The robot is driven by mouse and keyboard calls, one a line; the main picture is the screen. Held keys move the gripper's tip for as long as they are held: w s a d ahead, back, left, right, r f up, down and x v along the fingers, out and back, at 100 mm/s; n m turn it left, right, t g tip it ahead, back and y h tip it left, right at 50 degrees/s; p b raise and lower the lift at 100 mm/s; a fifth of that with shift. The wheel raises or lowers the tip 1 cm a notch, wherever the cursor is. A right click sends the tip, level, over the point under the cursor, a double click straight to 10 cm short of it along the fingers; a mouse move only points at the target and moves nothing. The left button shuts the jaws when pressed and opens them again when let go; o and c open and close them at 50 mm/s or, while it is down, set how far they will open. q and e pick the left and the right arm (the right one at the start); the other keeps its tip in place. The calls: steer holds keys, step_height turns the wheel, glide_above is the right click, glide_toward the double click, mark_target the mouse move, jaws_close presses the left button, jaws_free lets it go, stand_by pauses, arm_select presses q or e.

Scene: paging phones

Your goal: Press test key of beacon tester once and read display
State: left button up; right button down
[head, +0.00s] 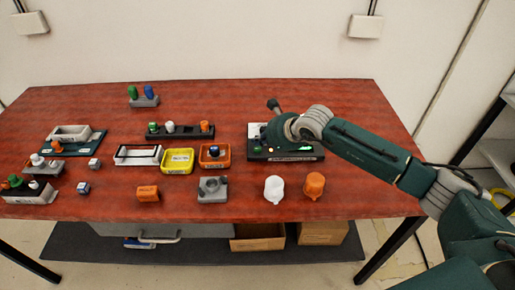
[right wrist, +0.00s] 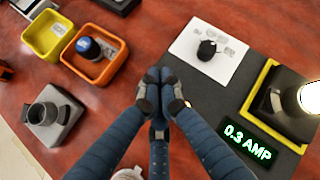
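The beacon tester (head: 256,156) is a dark flat base at the right of the table, partly hidden by my right arm in the head view. In the right wrist view its base (right wrist: 190,88) carries a white printed plate with a black round key (right wrist: 206,50). Its lit display (right wrist: 247,142) reads "0.3 AMP". A beacon (right wrist: 311,97) glows white in a yellow-edged holder at the right edge. My right gripper (right wrist: 160,80) has its fingertips together, with nothing seen between them. It is over the tester's left edge, apart from the key in the picture. My left gripper is not in view.
An orange tray (head: 226,163) with a blue-capped piece and a yellow tray (head: 178,171) stand left of the tester. A grey fixture (head: 212,197), a white cup (head: 273,194) and an orange cup (head: 314,190) stand in front. The table's right front is clear.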

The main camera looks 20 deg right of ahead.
mark_target(259, 150)
steer(key=shift+r+p, duration=0.95)
steer(key=shift+r, duration=1.45)
